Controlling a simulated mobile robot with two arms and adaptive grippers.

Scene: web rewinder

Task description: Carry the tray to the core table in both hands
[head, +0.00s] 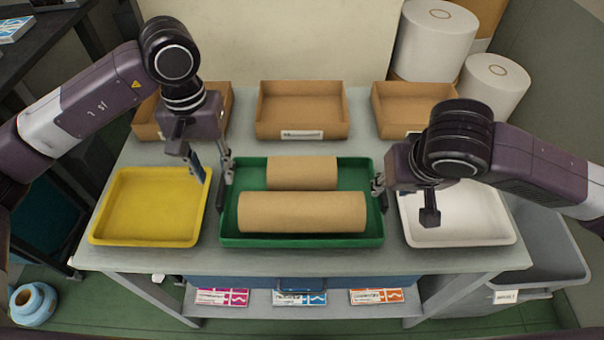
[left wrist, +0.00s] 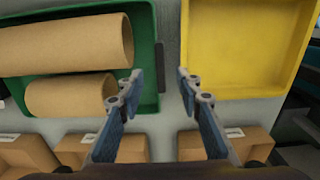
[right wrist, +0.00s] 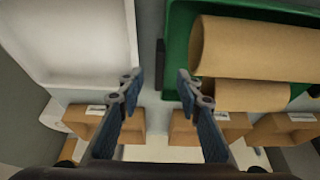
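A green tray (head: 300,241) sits on the table between a yellow tray and a white tray. Two brown cardboard cores (head: 301,212) lie in it, one behind the other. My left gripper (head: 211,174) is open above the tray's left side. In the left wrist view, one fingertip is over the green tray and the other over the table gap, with the dark left handle (left wrist: 160,62) ahead between them. My right gripper (head: 405,203) is open above the right side. In the right wrist view, the right handle (right wrist: 160,53) lies between its fingertips (right wrist: 160,82). Contact cannot be told.
The yellow tray (head: 150,241) is close on the left, and the white tray (head: 460,238) close on the right. Several cardboard bins (head: 302,133) line the table's back edge. White rolls (head: 494,84) stand behind at right. A grey bin (head: 548,258) stands at the right.

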